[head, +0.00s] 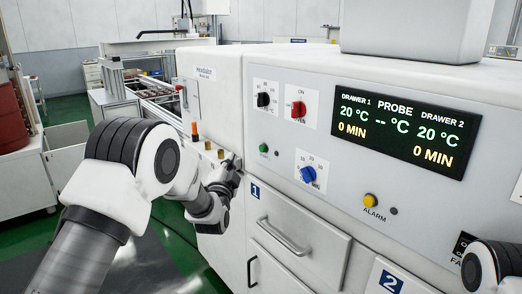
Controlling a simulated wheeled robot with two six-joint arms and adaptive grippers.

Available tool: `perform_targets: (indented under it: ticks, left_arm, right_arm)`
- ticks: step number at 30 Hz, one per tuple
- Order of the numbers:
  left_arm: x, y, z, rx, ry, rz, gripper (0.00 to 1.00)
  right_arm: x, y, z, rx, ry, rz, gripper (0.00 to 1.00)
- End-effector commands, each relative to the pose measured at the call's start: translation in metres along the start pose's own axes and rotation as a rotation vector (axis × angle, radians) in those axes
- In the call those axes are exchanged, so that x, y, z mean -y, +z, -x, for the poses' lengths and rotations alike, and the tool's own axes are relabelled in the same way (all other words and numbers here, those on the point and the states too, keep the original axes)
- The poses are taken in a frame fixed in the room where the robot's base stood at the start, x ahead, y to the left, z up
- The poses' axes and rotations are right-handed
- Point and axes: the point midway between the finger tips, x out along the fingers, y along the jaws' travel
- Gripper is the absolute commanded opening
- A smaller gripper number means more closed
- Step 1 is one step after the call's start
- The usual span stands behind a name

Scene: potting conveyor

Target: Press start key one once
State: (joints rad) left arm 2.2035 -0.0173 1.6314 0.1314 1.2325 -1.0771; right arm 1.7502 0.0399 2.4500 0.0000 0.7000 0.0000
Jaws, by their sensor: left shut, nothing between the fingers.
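My left gripper (232,163) is shut and empty, with its tips close to the front corner of the white cabinet. Small brass-coloured keys (207,145) sit on the narrow panel just left of the gripper tips, below an orange-topped piece (194,130). A green button (263,148) is on the front panel, to the right of the gripper and apart from it. I cannot read which key is start key one, and I cannot tell whether the tips touch a key. Only a link of my right arm shows at the lower right; its gripper is out of view.
The front panel has a black knob (264,100), a red knob (298,110), a blue knob (308,174), a yellow alarm button (370,201) and a lit display (405,130). Drawer 1 (315,243) is closed below. A conveyor frame (150,88) stands behind at the left.

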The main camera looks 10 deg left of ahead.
Motion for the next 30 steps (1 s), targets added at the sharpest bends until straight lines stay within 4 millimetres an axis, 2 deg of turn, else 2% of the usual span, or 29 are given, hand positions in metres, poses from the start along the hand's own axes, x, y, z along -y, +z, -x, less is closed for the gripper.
perform_targets:
  ticks: [10, 15, 30]
  left_arm:
    - [-0.027, -0.026, -0.034, -0.001, 0.001, 0.001, 0.0]
    - [-0.037, -0.034, -0.048, 0.0, 0.001, 0.002, 0.0]
    - [-0.04, -0.039, -0.053, 0.001, 0.002, 0.001, 0.0]
  right_arm:
    - [0.0, 0.0, 0.002, 0.0, 0.0, 0.0, 0.4]
    - [0.0, 0.0, -0.004, 0.0, 0.0, 0.0, 0.4]
    - [0.0, 0.0, -0.004, 0.0, 0.0, 0.0, 0.4]
